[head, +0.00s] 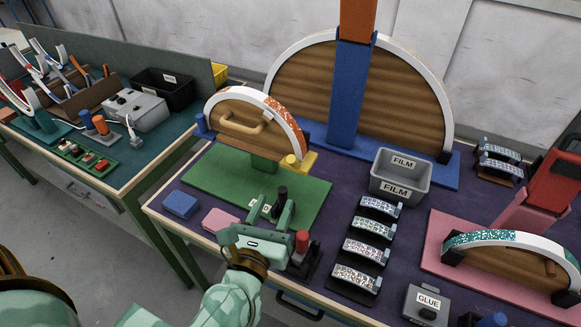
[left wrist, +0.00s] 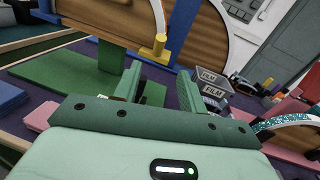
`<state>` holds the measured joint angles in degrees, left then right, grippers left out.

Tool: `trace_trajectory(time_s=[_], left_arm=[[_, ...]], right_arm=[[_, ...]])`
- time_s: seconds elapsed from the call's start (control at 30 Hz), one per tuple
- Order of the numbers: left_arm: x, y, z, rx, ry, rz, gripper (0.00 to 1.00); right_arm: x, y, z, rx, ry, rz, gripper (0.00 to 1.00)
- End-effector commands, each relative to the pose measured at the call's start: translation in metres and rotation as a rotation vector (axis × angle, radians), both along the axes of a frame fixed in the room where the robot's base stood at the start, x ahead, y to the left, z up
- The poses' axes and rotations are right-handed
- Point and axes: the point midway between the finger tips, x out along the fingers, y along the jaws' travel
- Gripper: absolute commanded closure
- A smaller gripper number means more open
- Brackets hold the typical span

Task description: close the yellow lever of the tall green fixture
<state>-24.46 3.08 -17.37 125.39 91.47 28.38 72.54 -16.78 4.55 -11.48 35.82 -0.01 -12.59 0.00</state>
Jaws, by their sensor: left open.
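The tall green fixture has a flat green base (head: 215,182) and a green post holding a wooden arch piece (head: 232,122) with a white and orange glitter rim. Its yellow lever (head: 294,163) is at the right end of the arch, with a yellow block beside it. In the left wrist view the yellow lever (left wrist: 158,46) stands upright beyond the fingers. My left gripper (head: 270,209) is open and empty, over the front of the green base, short of the lever and apart from it. It also shows in the left wrist view (left wrist: 158,73). My right gripper is out of view.
A black stand with a red knob (head: 303,241) is just right of my gripper. A dark upright cylinder (head: 282,194) shows behind the fingers. A grey FILM bin (head: 400,179) and several glitter arcs on black holders are to the right. Blue (head: 181,205) and pink blocks lie left.

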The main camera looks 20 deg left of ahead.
Motion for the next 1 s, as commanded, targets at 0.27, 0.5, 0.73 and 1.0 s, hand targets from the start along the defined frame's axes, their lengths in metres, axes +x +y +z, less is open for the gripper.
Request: trace_trajectory(time_s=[0.27, 0.5, 0.73, 1.0], left_arm=[[0.071, 0.010, 0.003, 0.000, -0.003, 0.000, 0.59], [0.109, 0.015, 0.000, -0.001, 0.001, 0.001, 0.59], [0.117, 0.016, -0.001, 0.000, 0.002, 0.001, 0.59], [0.117, 0.016, -0.001, 0.000, 0.002, 0.000, 0.86]], right_arm=[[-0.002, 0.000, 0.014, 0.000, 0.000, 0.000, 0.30], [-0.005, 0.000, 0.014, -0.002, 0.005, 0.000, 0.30], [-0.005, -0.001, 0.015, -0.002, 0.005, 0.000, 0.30], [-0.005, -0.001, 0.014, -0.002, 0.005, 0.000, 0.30]])
